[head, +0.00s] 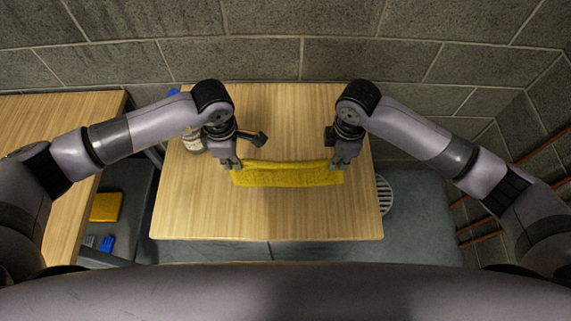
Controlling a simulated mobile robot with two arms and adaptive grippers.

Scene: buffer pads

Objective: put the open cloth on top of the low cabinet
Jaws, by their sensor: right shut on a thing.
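The yellow cloth (288,174) is spread in a wide strip between my two grippers, over the wooden top (270,217) of the cabinet in the middle. I cannot tell whether its lower edge touches the top. My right gripper (342,164) is shut on the cloth's right upper corner. My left gripper (230,164) is at the cloth's left upper corner, with its fingertips pointing down. The picture does not show clearly whether its fingers are closed on the cloth.
A bottle (192,142) stands at the top's left edge, partly behind my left arm. Another wooden surface (50,122) is at the left. Beside it, lower down, lie a folded yellow cloth (105,207) and blue items (107,243). A block wall (270,62) stands behind. A round floor drain (384,195) is at the right.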

